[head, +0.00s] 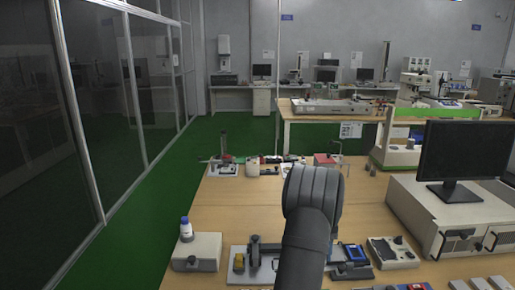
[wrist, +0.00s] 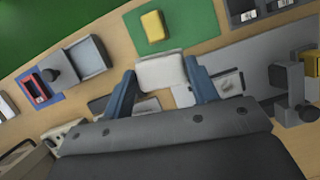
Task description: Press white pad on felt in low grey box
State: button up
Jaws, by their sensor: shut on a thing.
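In the wrist view my gripper (wrist: 160,67) has its two blue fingers on either side of a whitish block, which looks like the white pad (wrist: 160,75). The fingers are shut on it, over the table. I cannot tell whether the pale inside is felt. The pad is apart from this box. In the head view my dark arm hides the gripper and the pad.
A yellow block (wrist: 153,26) lies on a green mat (wrist: 178,38) near the table edge. A grey stand with a yellow part (wrist: 310,60) is at the right.

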jog(key=w+a+r+m, duration=0.1)
jog(key=a+r, duration=0.1)
jog(key=a, duration=0.8)
jog(key=a+r+m, duration=0.1)
jog(key=a+r, duration=0.2)
jog(key=a, duration=0.8)
jog(key=s+d+f+n+t+h, duration=0.1)
jog(key=s+d+f+n+h, duration=0.15)
jog(key=d+n, duration=0.65)
jog(key=s+d+f+n+t+h, duration=0.1)
jog(key=s+d+f+n, duration=0.2)
jog(key=d, duration=1.3)
jog(key=s+d+f+n+t+h, duration=0.1)
jog(key=s+d+f+n+h, duration=0.15)
jog(key=d+n, duration=0.65)
jog(key=shift+s+d+f+m+y, duration=0.15)
jog(key=shift+d+f+m, duration=0.35)
jog(key=shift+f, duration=0.65)
jog(key=shift+w+d+f+m+y, duration=0.15)
jog(key=shift+d+f+m, duration=0.4)
jog(key=shift+f, duration=0.6)
jog(key=shift+s+d+f+m+y, duration=0.15)
jog(key=shift+d+f+m, duration=0.35)
jog(key=shift+f, duration=0.65)
jog(key=shift+d+f+n, duration=0.1)
jog(key=shift+f+n, duration=0.15)
jog(key=shift+f, duration=0.25)
notch_tip(320, 180, up, 7)
